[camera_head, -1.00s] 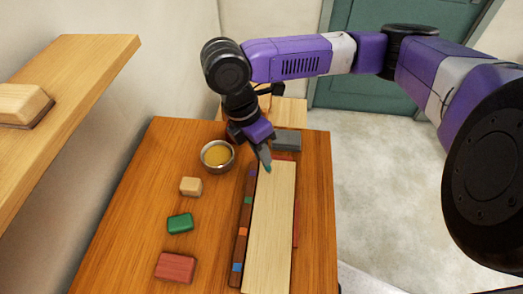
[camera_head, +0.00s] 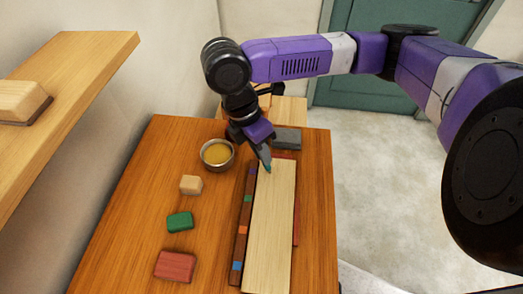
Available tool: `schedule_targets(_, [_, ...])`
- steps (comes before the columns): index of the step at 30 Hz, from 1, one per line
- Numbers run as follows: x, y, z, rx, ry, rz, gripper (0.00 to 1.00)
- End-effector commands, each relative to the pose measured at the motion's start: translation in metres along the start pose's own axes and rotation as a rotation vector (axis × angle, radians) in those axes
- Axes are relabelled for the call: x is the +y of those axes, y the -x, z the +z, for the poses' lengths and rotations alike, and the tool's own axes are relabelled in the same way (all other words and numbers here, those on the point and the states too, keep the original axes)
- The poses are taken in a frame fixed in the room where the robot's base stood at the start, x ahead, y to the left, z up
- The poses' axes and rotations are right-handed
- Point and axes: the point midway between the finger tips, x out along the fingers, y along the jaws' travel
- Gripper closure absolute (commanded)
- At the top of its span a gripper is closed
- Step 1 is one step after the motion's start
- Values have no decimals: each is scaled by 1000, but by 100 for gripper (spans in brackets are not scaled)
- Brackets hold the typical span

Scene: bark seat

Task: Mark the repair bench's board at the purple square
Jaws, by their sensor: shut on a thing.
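The repair bench (camera_head: 140,240) is an orange-brown wooden table. A pale board (camera_head: 270,230) lies lengthwise on its right half. A dark strip (camera_head: 239,245) with coloured squares runs along the board's left edge. The purple square (camera_head: 252,171) is near the strip's far end, close to my gripper. My gripper (camera_head: 265,158) points down over the board's far left corner, shut on a slim grey marker with a teal tip (camera_head: 268,169). The tip is at the board's far end; I cannot tell whether it touches. No mark shows on the board.
A bowl of yellowish contents (camera_head: 217,154), a beige block (camera_head: 191,185), a green block (camera_head: 180,222) and a red block (camera_head: 175,266) stand left of the strip. A grey block (camera_head: 287,139) is behind the board. A wooden shelf (camera_head: 75,80) juts out at upper left.

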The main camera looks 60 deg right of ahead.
Motion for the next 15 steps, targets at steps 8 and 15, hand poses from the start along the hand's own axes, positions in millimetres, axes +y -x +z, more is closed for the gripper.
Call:
schedule_targets(8, [-1, -2, 1, 0, 0, 0, 100])
schedule_targets(15, [-5, -4, 6, 0, -1, -1, 100])
